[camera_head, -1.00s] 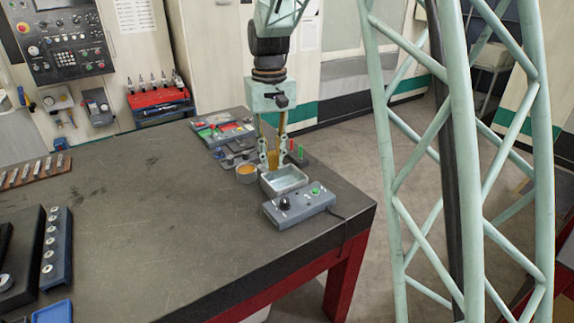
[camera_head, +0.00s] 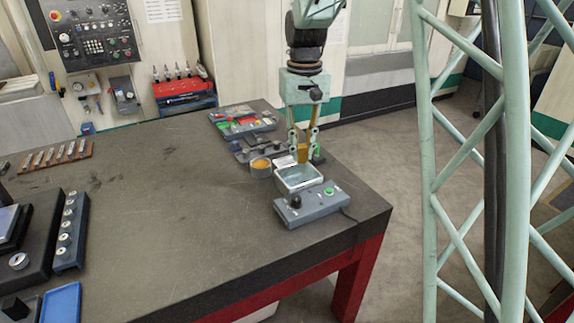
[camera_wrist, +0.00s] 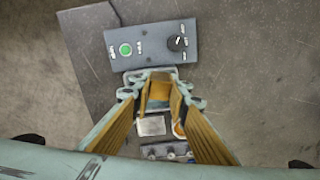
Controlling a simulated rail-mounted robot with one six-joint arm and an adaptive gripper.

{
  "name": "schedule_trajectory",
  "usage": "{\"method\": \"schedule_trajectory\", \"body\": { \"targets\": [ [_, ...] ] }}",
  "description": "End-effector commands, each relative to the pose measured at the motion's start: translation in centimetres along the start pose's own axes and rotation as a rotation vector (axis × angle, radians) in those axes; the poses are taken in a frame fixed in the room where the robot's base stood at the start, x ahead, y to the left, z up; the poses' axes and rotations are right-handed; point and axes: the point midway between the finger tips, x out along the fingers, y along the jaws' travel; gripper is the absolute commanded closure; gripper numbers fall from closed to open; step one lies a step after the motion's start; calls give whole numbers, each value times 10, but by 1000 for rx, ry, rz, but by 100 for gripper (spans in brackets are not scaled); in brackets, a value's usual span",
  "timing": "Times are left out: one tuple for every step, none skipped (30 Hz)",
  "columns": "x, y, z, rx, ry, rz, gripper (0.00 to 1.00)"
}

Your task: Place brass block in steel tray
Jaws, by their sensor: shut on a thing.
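My gripper (camera_head: 303,150) is shut on the brass block (camera_head: 302,153), a small golden piece held between the fingertips. In the head view it shows just above the far part of the steel tray (camera_head: 300,187), a small pale open box. In the wrist view my gripper (camera_wrist: 160,88) holds the brass block (camera_wrist: 160,92) upright between its fingers. The tray's rim (camera_wrist: 130,79) shows around and behind the block there. The block and fingers hide much of the tray, and I cannot tell how high the block is above its floor.
A grey control box (camera_head: 311,205) with a green button and black knob stands right before the tray. A round cup (camera_head: 260,169) with orange contents is on its left. Tool trays (camera_head: 243,122) lie behind. The middle of the table (camera_head: 170,200) is clear.

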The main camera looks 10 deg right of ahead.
Motion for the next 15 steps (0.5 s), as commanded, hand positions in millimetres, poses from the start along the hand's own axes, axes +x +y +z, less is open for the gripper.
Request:
{"method": "schedule_trajectory", "body": {
  "targets": [
    [0, -1, -1, -5, 0, 0, 100],
    [0, -1, -2, -9, 0, 0, 100],
    [0, -2, -2, -17, 0, 0, 100],
    [1, -3, -4, -24, 0, 0, 100],
    [1, -4, -5, -33, 0, 0, 100],
    [2, -6, -7, -48, 0, 0, 100],
    [3, -7, -8, -61, -1, 0, 100],
    [4, -8, -10, -76, -1, 0, 100],
    [6, -11, -13, -99, -1, 0, 100],
    [7, -13, -16, -117, -2, 0, 100],
    [9, -15, -18, -138, -1, 0, 100],
    [11, -18, -22, -167, -1, 0, 100],
    [13, -20, -25, -190, -2, 0, 100],
    [15, -23, -28, -215, -3, 0, 100],
    [17, -26, -32, -251, -2, 0, 100]
  ]
}}
